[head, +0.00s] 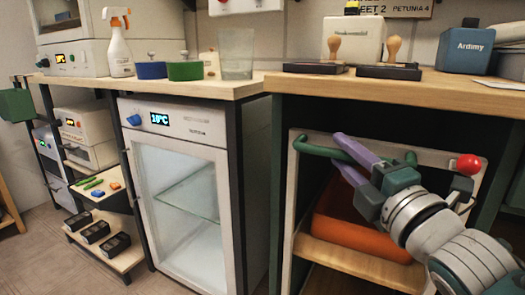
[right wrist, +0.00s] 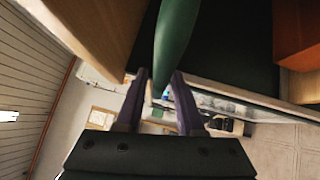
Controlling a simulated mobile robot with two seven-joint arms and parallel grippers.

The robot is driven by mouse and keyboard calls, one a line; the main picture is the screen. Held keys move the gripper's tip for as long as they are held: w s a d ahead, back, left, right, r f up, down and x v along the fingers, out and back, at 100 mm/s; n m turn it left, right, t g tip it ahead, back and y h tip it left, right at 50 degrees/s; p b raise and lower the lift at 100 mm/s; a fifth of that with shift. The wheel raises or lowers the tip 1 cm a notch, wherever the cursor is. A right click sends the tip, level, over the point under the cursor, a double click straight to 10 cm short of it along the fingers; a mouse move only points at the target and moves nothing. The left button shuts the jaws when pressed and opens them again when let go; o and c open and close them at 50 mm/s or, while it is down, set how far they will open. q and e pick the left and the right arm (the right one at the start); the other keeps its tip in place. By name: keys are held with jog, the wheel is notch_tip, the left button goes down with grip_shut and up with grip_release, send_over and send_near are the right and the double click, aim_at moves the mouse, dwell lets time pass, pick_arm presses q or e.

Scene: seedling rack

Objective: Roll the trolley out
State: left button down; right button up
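The trolley (head: 292,210) stands under the right part of the bench. It has a pale frame, a wooden shelf and a green handle bar (head: 316,149) across its top front. The handle also shows in the right wrist view (right wrist: 176,35). My right gripper (head: 338,151) reaches in from the right. Its two purple fingers lie on either side of the handle, one above and one below. In the right wrist view the fingers (right wrist: 160,76) are apart with the bar between them; a narrow gap shows beside one finger. My left gripper is not seen.
An orange crate (head: 344,235) sits on the trolley shelf. A red ball knob (head: 468,165) is near the trolley's right side. A glass-door cabinet (head: 182,205) stands to the left. The bench top (head: 440,93) overhangs the trolley. Floor (head: 30,250) shows at the left.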

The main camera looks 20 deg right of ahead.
grip_shut()
dwell(1.1)
